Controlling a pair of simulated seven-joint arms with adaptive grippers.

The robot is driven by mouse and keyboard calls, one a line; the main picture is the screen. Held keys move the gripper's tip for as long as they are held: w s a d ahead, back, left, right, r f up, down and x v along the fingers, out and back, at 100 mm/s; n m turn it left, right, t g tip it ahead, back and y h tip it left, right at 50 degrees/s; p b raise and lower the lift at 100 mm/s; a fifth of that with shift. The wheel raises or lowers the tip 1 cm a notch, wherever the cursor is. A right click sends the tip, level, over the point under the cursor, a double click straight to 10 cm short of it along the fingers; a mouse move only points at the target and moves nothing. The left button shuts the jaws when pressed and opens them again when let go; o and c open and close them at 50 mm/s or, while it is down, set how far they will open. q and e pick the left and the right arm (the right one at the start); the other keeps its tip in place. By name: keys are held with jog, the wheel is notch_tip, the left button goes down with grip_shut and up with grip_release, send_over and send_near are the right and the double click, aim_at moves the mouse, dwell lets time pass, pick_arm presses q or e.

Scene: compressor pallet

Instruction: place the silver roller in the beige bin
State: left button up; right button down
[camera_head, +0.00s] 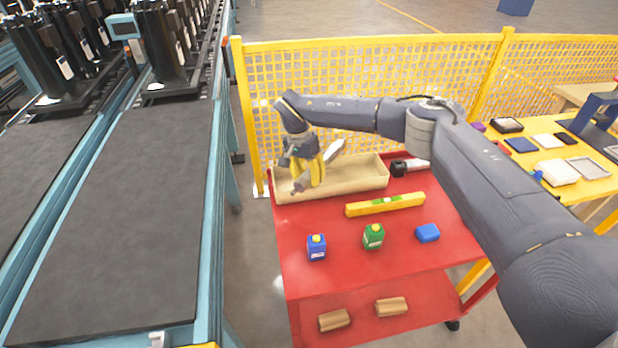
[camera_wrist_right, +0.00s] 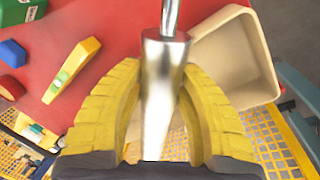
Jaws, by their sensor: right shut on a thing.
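The silver roller (camera_wrist_right: 163,85) is between the yellow fingers of my right gripper (camera_wrist_right: 165,120) in the wrist view. My right gripper (camera_head: 314,172) is shut on it. In the head view the roller's shiny body (camera_head: 334,150) sticks out to the upper right of the fingers, with a thinner end at the lower left. The beige bin (camera_head: 362,181) stands at the back left of the red cart; it also shows in the wrist view (camera_wrist_right: 257,50). The gripper and roller appear over the bin's left part, tilted. My left gripper is not in view.
On the red cart (camera_head: 312,284) are a yellow level (camera_head: 385,204), a blue bottle (camera_head: 316,247), a green bottle (camera_head: 373,236), a blue block (camera_head: 427,233) and a black-and-white item (camera_head: 410,166) right of the bin. A yellow mesh fence (camera_head: 400,70) stands behind. A conveyor (camera_head: 125,215) runs at left.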

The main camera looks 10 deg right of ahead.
jog(key=shift+f, duration=0.5)
jog(key=c, duration=1)
grip_release()
jog(key=shift+o, duration=0.2)
jog(key=v, duration=1.3)
jog(key=shift+s, duration=0.15)
jog(key=shift+d+r, duration=0.1)
